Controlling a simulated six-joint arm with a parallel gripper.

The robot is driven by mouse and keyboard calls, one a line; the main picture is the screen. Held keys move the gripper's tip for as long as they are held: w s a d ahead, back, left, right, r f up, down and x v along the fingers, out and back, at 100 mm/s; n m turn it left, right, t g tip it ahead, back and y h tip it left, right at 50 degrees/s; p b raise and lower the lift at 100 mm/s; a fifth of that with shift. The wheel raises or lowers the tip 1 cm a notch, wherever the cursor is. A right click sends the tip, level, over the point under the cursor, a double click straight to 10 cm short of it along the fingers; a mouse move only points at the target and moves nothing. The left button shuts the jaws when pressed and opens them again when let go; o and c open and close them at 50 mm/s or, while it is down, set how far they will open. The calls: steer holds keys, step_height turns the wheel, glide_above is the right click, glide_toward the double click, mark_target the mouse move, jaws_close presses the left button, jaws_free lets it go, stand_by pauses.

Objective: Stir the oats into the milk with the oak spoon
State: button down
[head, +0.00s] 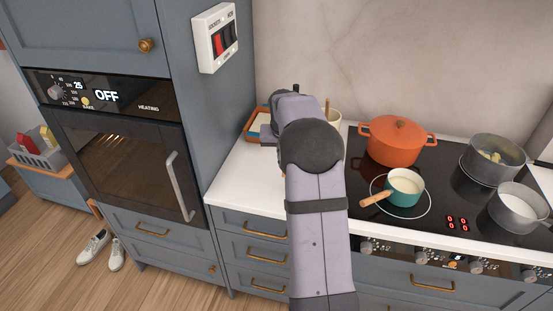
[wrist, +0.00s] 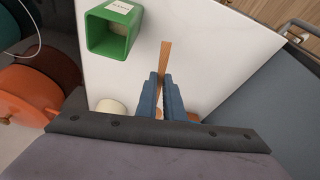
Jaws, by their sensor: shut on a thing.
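My gripper (wrist: 160,83) is shut on a slim wooden piece, which looks like the oak spoon (wrist: 165,60). Its end sticks out beyond the blue fingertips over the white counter; I cannot make out its bowl. In the head view my arm hides the gripper and spoon. A small teal saucepan (head: 405,185) with a wooden handle holds something pale and stands on a hob ring. A steel pot (head: 518,209) at the right holds something white. A green square container (wrist: 112,38) with a pale label stands on the counter in the wrist view; its contents are unclear.
An orange lidded casserole (head: 395,142) stands behind the teal saucepan and shows at left in the wrist view. Another steel pot (head: 492,158) stands back right. A cream crock (head: 333,117) and an orange-edged tray (head: 252,130) are near my arm. A tall oven cabinet (head: 190,150) bounds the left.

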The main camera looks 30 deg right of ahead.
steer(key=s+d+r+n+g+h+p, duration=0.1)
steer(key=s+d+r+n+h+p, duration=0.1)
steer(key=s+d+r+n, duration=0.3)
steer(key=s+d+r+n+g+h+p, duration=0.2)
steer(key=s+d+n, duration=0.5)
steer(key=s+d, duration=0.6)
steer(key=s+d+r+n+g+h+p, duration=0.2)
steer(key=s+d+r+n+h+p, duration=0.2)
steer(key=s+d+r, duration=0.4)
steer(key=d+n+p, duration=0.1)
steer(key=d+n, duration=0.1)
steer(key=d, duration=0.3)
steer(key=shift+s+p, duration=0.3)
steer(key=shift+s, duration=0.1)
steer(key=shift+s+f, duration=0.1)
steer(key=shift+f, duration=0.05)
step_height(320, 180, down, 11)
steer(key=b, duration=1)
steer(key=shift+f, duration=0.1)
